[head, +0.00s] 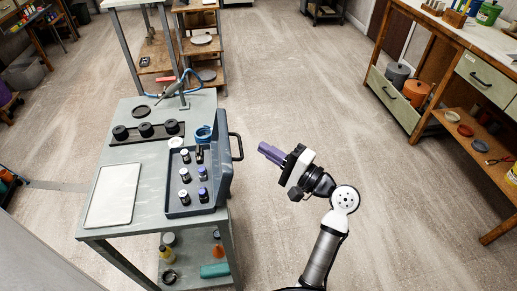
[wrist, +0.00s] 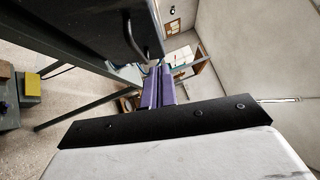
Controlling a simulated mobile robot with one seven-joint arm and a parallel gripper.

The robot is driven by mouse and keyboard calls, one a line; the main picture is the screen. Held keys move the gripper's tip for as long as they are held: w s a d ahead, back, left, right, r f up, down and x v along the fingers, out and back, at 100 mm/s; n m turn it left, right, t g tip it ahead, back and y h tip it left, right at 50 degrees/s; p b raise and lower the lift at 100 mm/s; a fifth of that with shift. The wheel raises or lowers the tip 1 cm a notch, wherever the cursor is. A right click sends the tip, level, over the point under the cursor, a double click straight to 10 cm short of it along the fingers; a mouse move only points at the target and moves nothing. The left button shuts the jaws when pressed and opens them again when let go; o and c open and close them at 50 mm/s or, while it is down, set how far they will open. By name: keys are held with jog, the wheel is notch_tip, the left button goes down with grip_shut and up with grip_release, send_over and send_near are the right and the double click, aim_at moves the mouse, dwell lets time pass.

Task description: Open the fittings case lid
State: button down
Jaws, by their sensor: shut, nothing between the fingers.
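The blue-grey fittings case (head: 172,198) lies on the grey workbench, with several small dark and white fittings visible inside. Its lid (head: 224,160) stands raised along the right side of the case, so the inside is uncovered. A dark handle (head: 238,147) sticks out from the lid's right face. My gripper (head: 262,149), with purple fingers, is shut and empty, to the right of the handle and apart from it in the head view. The wrist view shows the purple fingers (wrist: 158,88) together, beside the dark lid face and its handle (wrist: 143,42).
A white tray (head: 110,195) lies at the bench's left. A dark rack (head: 146,136) with round black parts and a blue ring (head: 203,132) sit behind the case. Open floor (head: 300,110) separates this bench from the wooden workbench (head: 450,85) on the right.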

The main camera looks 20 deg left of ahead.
jog(key=b+v, duration=0.1)
jog(key=v, duration=0.5)
jog(key=shift+r, duration=0.15)
